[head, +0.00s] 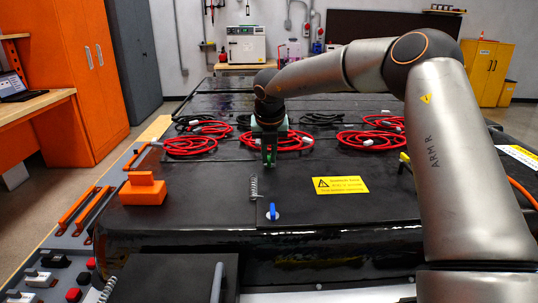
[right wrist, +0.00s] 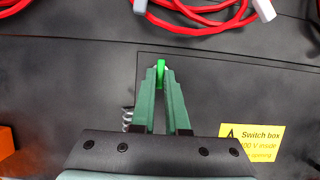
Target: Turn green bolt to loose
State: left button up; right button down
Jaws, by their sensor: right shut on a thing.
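The green bolt (right wrist: 161,72) shows at the fingertips in the right wrist view, as a small bright green piece on the black pack cover (right wrist: 80,85). My right gripper (right wrist: 161,78) is shut on the green bolt, with a finger on each side of it. In the head view my right gripper (head: 269,164) points down at the black cover (head: 200,180), and I cannot make out the bolt apart from the green fingers there. My left gripper is not in view.
A blue-handled part (head: 273,212) and a coiled spring (head: 254,190) are in front of the gripper. A yellow warning label (head: 340,185) lies to the right, an orange block (head: 143,190) to the left. Red cable coils (head: 190,146) lie behind. The cover's front right is clear.

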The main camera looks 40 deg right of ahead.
jog(key=shift+n, duration=0.3)
jog(key=shift+d+n+y, duration=0.1)
jog(key=shift+n+y, duration=0.3)
jog(key=shift+n, duration=0.5)
jog(key=n+t, duration=0.1)
jog(key=n, duration=0.1)
jog(key=shift+d+r+n+y, duration=0.1)
jog(key=shift+n+y, duration=0.2)
jog(key=shift+y, duration=0.1)
jog(key=n, duration=0.2)
jog(key=n+y+p, duration=0.1)
jog(key=n, duration=0.1)
jog(key=n+y+p, duration=0.1)
jog(key=n, duration=0.1)
jog(key=shift+d, duration=0.35)
jog(key=n+y+p, duration=0.1)
jog(key=n, duration=0.1)
jog(key=n+g+y, duration=0.1)
jog(key=n, duration=0.1)
jog(key=shift+d+n+p, duration=0.15)
jog(key=shift+n+p, duration=0.15)
jog(key=shift+p, duration=0.1)
jog(key=shift+w+n+g+y+p, duration=0.15)
jog(key=shift+n+g+y+p, duration=0.2)
jog(key=shift+n, duration=0.85)
jog(key=c, duration=0.9)
grip_release()
